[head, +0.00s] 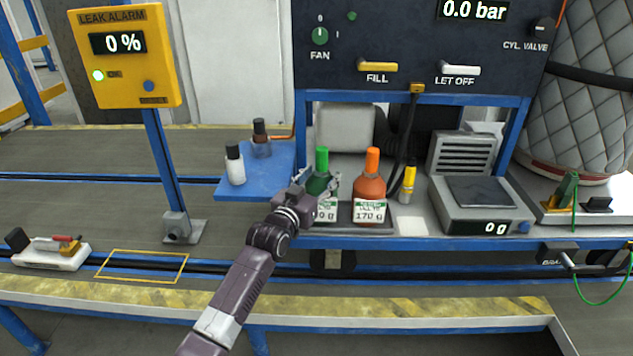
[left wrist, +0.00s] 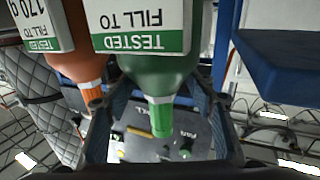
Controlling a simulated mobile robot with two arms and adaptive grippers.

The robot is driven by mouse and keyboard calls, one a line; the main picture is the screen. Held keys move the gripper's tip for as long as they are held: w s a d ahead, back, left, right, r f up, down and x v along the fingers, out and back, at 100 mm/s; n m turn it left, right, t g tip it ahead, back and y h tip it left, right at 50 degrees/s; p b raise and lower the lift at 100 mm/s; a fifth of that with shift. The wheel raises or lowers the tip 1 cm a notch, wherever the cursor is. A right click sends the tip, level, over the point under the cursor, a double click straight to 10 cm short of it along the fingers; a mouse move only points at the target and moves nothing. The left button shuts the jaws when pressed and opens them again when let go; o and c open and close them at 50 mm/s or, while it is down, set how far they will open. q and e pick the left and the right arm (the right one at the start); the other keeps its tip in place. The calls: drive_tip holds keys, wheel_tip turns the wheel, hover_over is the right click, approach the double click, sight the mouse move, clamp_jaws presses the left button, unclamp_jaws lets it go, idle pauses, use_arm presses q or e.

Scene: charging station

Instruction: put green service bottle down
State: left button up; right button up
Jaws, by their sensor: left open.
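The green service bottle (head: 322,160) stands upright on the station's shelf, left of the orange bottle (head: 370,187). My left gripper (head: 319,184) is at the green bottle, with its arm hiding part of the bottle and its label. In the left wrist view the green bottle (left wrist: 160,75) appears upside down between the two open fingers of my left gripper (left wrist: 160,92). I cannot tell whether either finger touches it. The orange bottle (left wrist: 85,60) is close beside the fingers there. My right gripper is not in view.
A blue side shelf (head: 255,180) holds a white bottle with a black cap (head: 234,165) and a brown bottle (head: 261,140). A yellow tool (head: 407,184) and a scale reading 0 g (head: 483,205) stand to the right. The control panel (head: 410,45) hangs above.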

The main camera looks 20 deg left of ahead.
use_arm(q)
drive_tip(key=shift+s+r+p, duration=0.15)
drive_tip(key=shift+s+p, duration=0.05)
drive_tip(key=shift+p, duration=0.1)
drive_tip(key=s+a+p, duration=0.1)
drive_tip(key=s+p, duration=0.6)
drive_tip(key=s, duration=0.4)
drive_tip(key=shift+s+a, duration=0.2)
drive_tip(key=shift+s, duration=0.05)
